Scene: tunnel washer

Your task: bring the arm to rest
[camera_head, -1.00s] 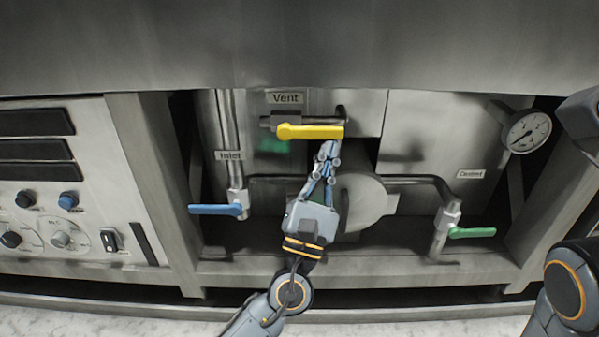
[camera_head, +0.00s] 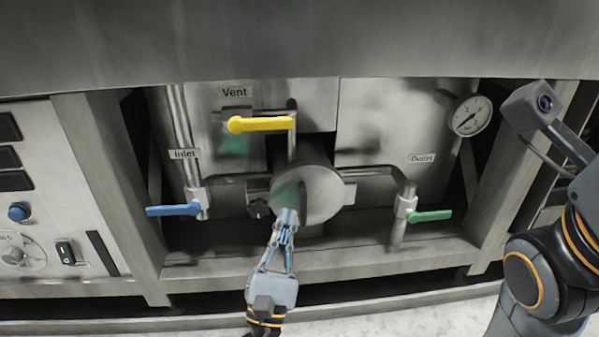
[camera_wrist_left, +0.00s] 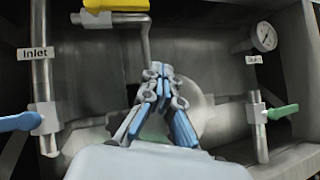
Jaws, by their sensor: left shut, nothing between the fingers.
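My left gripper (camera_head: 288,218) is shut and empty. In the head view its fingertips overlap the lower left of the round grey disc (camera_head: 322,196); I cannot tell whether they touch it. The gripper also shows in the left wrist view (camera_wrist_left: 160,72), fingers together, in front of the pipework. The yellow vent handle (camera_head: 262,124) lies level above the gripper, clear of it. The blue inlet handle (camera_head: 174,210) is to the left and the green outlet handle (camera_head: 430,215) to the right. My right arm stands at the right edge; its fingers are not visible.
A pressure gauge (camera_head: 471,116) sits at the upper right. A control panel (camera_head: 40,215) with knobs and a switch is at the left. A metal frame ledge (camera_head: 380,258) runs below the pipes. Pale floor (camera_head: 400,322) shows in front.

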